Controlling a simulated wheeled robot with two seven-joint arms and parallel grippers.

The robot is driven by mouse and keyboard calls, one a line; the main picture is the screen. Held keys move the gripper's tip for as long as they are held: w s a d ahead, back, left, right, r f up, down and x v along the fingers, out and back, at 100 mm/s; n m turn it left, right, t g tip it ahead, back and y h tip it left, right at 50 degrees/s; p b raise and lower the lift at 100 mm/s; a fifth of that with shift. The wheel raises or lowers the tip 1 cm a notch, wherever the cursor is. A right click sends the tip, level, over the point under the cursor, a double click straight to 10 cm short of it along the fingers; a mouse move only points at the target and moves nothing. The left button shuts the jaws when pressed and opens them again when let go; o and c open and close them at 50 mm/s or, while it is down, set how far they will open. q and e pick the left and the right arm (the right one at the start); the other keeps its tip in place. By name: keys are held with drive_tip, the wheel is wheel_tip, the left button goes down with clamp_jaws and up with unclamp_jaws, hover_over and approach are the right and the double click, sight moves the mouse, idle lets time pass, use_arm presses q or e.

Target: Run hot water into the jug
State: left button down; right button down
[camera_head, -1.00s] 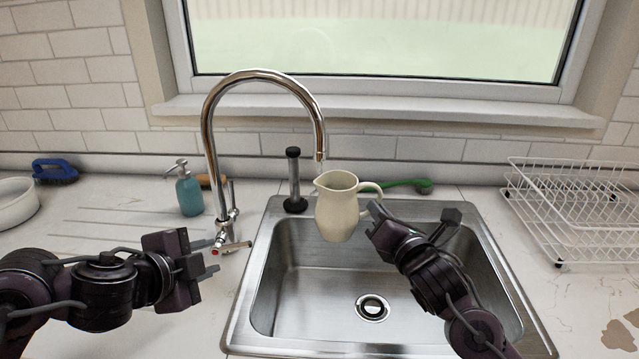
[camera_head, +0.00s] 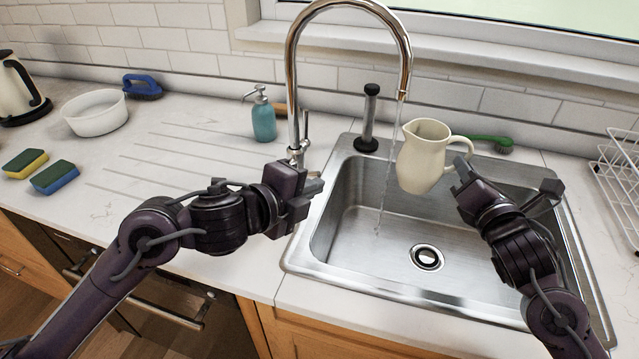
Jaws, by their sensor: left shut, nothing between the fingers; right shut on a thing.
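The cream jug (camera_head: 422,160) hangs upright over the sink, its lip towards the left. My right gripper (camera_head: 462,167) is shut on its handle (camera_head: 459,143). The chrome tap (camera_head: 292,75) arches over from the left. A thin stream of water (camera_head: 386,190) falls from its spout (camera_head: 403,93), passing just left of the jug and down into the sink basin. My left gripper (camera_head: 316,186) is shut and empty beside the tap's base, near its lever; the gripper partly hides this area, so I cannot tell whether they touch.
The steel sink (camera_head: 350,240) has a drain (camera_head: 427,257) in its floor. A dark-topped cylinder (camera_head: 368,118) and green brush (camera_head: 492,141) are behind it. A teal soap bottle (camera_head: 263,120) stands left of the tap. A white rack (camera_head: 622,165) is at right. The left counter has clear room.

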use_arm(q)
drive_tip(key=f+m+t+y, duration=0.1)
drive_tip(key=m, duration=0.2)
drive_tip(key=s+a+f+m+t+y, duration=0.1)
drive_tip(key=f+m+t, duration=0.1)
drive_tip(key=m, duration=0.1)
drive_tip(key=s+a+f+m+t+y, duration=0.1)
drive_tip(key=f+m, duration=0.1)
drive_tip(key=m, duration=0.1)
drive_tip(key=shift+s+a+m+t, duration=0.25)
drive_tip(key=shift+m+t, duration=0.05)
drive_tip(key=x, duration=1)
drive_tip(key=shift+a+f, duration=0.1)
drive_tip(key=shift+a, duration=0.1)
